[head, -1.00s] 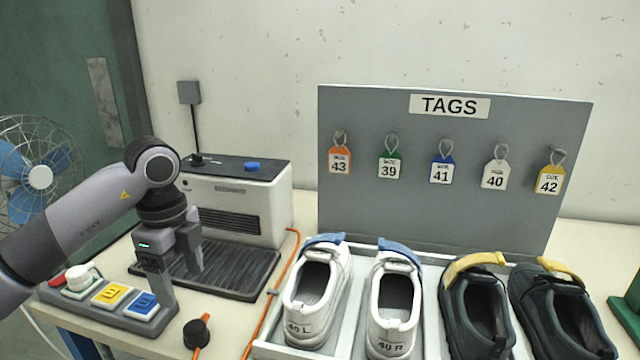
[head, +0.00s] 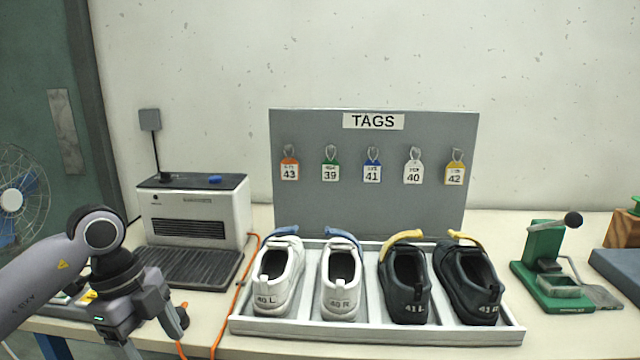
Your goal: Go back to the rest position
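My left gripper (head: 152,334) is at the lower left, in front of the table's left part, with its arm coming in from the left edge. Its two fingers look spread apart, and I see nothing held between them. The fingertips are close to the bottom of the picture. My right gripper is not in view.
A white tray (head: 375,338) holds white and dark shoes in the middle. The tag board (head: 300,212) stands behind it. A heater-like box (head: 193,212) and an orange cable (head: 228,298) are left. A green device (head: 545,245) stands right. A fan (head: 12,201) is far left.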

